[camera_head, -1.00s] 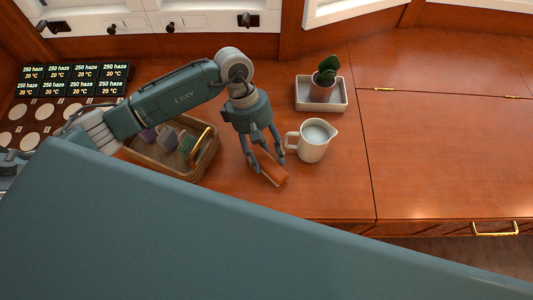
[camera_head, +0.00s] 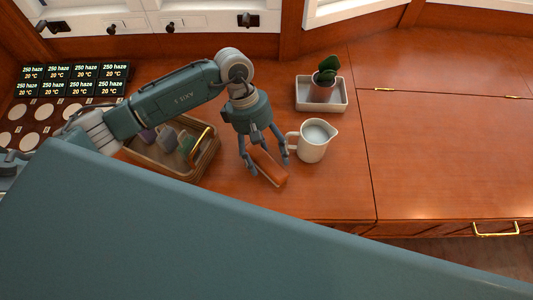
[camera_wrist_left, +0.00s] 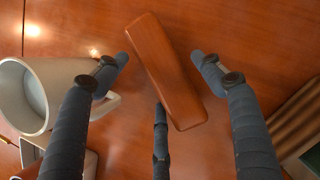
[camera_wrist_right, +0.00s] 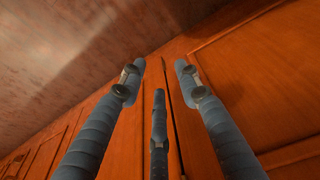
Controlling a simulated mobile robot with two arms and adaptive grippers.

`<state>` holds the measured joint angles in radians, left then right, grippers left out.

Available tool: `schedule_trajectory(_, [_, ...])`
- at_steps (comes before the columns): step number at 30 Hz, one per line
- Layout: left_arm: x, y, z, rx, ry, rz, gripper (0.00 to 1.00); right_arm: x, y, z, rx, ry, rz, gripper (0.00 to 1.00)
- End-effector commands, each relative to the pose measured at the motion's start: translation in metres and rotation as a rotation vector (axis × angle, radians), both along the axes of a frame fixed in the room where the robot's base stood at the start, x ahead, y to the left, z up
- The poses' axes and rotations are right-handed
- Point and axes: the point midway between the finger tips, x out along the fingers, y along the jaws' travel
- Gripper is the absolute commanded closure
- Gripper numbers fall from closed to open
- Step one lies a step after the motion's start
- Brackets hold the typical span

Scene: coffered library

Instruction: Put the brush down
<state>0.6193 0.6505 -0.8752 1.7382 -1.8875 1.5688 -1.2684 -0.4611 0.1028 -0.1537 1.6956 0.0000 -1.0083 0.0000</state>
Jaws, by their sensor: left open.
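The brush (camera_head: 268,168) is an orange-brown wooden block lying on the wooden counter, in front of the white pitcher. In the left wrist view the brush (camera_wrist_left: 165,70) lies slanted between my spread fingers, with gaps on both sides. Its bristles are not visible. My left gripper (camera_head: 265,160) is open around and above the brush, not gripping it. My right gripper (camera_wrist_right: 155,75) shows only in its own wrist view; its fingers are spread with nothing between them, facing wooden cabinet panels.
The white pitcher (camera_head: 313,141) with pale liquid stands close beside my left fingers. A wicker basket (camera_head: 205,165) with several items is left. The counter at right is clear.

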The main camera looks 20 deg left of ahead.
Motion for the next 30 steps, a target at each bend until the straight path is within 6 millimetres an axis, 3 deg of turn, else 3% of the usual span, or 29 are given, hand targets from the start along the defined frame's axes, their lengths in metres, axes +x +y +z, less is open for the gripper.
schedule_trajectory(2, [0.0,0.0,0.002,0.0,0.0,0.0,0.32,0.001,0.0,0.001,0.001,-0.005,0.0,0.67])
schedule_trajectory(5, [0.002,0.002,0.008,0.001,-0.003,0.001,0.32,-0.008,-0.003,-0.013,-0.003,0.01,0.002,0.67])
schedule_trajectory(19, [0.021,0.034,0.097,0.001,-0.003,0.0,0.32,-0.015,-0.003,-0.024,-0.004,0.018,0.003,0.67])
schedule_trajectory(24, [0.023,0.039,0.111,0.001,0.0,0.001,0.32,-0.018,-0.004,-0.028,-0.005,0.023,0.002,0.67])
schedule_trajectory(30, [0.024,0.04,0.114,0.0,0.0,0.0,0.32,-0.013,-0.002,-0.027,-0.002,0.012,0.003,0.67])
